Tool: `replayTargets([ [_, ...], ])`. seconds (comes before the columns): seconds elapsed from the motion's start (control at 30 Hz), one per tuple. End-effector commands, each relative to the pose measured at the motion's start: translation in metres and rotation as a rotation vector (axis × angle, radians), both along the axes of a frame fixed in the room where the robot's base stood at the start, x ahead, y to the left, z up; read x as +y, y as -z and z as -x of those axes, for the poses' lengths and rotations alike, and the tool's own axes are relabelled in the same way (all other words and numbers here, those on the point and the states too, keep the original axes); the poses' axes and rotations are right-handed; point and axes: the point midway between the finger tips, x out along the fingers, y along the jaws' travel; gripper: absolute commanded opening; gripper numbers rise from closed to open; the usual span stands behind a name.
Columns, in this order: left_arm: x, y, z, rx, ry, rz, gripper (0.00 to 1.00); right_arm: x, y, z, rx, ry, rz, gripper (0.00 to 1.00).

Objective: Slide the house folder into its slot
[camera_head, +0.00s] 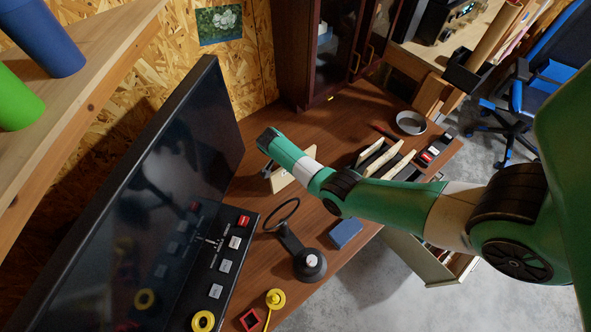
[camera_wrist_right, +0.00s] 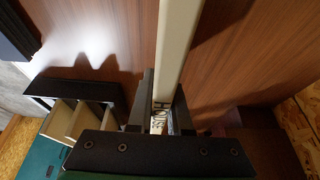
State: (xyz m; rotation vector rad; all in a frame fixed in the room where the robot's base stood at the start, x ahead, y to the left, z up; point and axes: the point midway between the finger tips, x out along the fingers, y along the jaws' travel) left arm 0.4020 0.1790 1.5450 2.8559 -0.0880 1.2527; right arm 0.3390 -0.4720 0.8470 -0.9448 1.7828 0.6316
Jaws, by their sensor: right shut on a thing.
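The house folder (camera_wrist_right: 175,55) is a thin cream board with printed lettering, partly cut off, on its edge. My right gripper (camera_wrist_right: 163,105) is shut on it. In the head view a part of the folder (camera_head: 281,181) shows below my green right wrist, over the bench in front of the monitor; I cannot tell if it touches the bench. The dark rack (camera_head: 372,152) with cream folders in it stands to the right, partly hidden behind my right arm. In the right wrist view the rack (camera_wrist_right: 82,88) is left of the gripper, apart from the held folder. My left gripper is not in view.
A large monitor (camera_head: 150,170) stands at the left with a button panel (camera_head: 222,255) before it. A black ring stand (camera_head: 305,262) and a blue box (camera_head: 346,233) sit nearer. A grey round dish (camera_head: 410,123) lies beyond the rack. Bare bench lies behind my wrist.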

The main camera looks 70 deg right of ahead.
Motion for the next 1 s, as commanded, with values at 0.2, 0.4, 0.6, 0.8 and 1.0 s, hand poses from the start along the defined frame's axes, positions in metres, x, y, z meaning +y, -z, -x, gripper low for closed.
replayTargets([
  [0.2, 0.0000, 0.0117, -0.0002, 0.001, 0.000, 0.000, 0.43, -0.0001, 0.0183, -0.0002, -0.001, 0.000, 0.001, 0.00],
  [0.4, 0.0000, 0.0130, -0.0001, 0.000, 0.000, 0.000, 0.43, 0.0000, 0.0207, 0.0000, 0.000, 0.000, 0.000, 0.00],
  [0.6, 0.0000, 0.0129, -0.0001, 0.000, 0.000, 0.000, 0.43, 0.0001, 0.0213, 0.0000, 0.000, 0.000, 0.000, 0.44],
  [0.8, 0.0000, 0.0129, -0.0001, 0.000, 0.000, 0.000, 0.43, 0.0001, 0.0212, 0.0001, 0.000, 0.000, 0.000, 0.47],
  [1.0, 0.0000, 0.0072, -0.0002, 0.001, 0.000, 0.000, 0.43, 0.0010, 0.0121, -0.0013, -0.002, -0.001, 0.001, 0.47],
])
